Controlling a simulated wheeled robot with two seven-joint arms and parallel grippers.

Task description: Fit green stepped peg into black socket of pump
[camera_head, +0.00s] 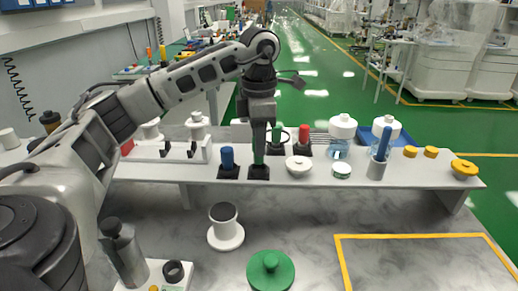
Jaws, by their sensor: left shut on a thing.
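My left gripper (258,138) points straight down over the raised shelf, shut on a slim green peg (259,157). Only a narrow part of the peg shows below the fingers; its upper part is hidden. The peg is upright, and its lower end meets a black square socket (259,173) in this view. I cannot tell how deep it sits, or whether the socket belongs to a pump. Beside it on the left, a blue peg (227,157) stands in another black socket (229,173). My right gripper is not in view.
A red peg (304,134) stands behind to the right. Below, a green knobbed disc (270,271) lies left of a bare yellow-taped area (420,237).

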